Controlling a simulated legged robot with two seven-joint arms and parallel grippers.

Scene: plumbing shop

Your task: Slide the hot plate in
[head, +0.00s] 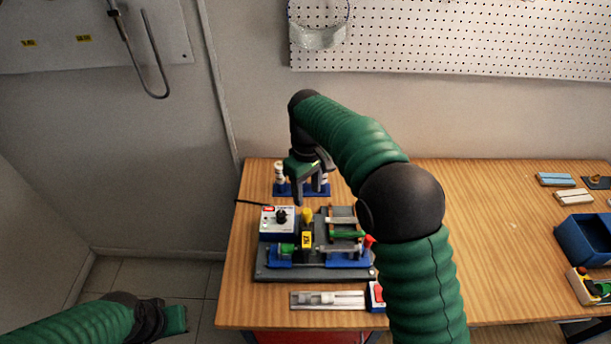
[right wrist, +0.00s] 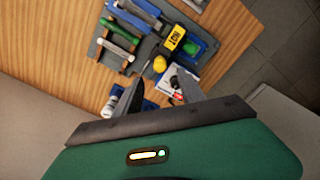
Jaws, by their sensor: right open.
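The hot plate (head: 307,240) is a dark upright plate with a yellow "HOT" tag and a yellow knob on top. It stands at the middle of a grey-and-blue bench machine (head: 262,273); its tag also shows in the right wrist view (right wrist: 174,37). My right gripper (head: 313,184) is open and empty, above and behind the machine. In the right wrist view its fingers (right wrist: 160,90) point toward the yellow knob, apart from it. My left gripper (head: 168,318) hangs low left of the table, apart from everything; its jaw opening is unclear.
A white control box (head: 268,228) with a black dial stands left of the plate. A blue stand (head: 285,189) with white pieces is behind. A grey strip tool (head: 330,300) lies in front. A blue bin (head: 580,240) stands right. My right arm hides part of the table.

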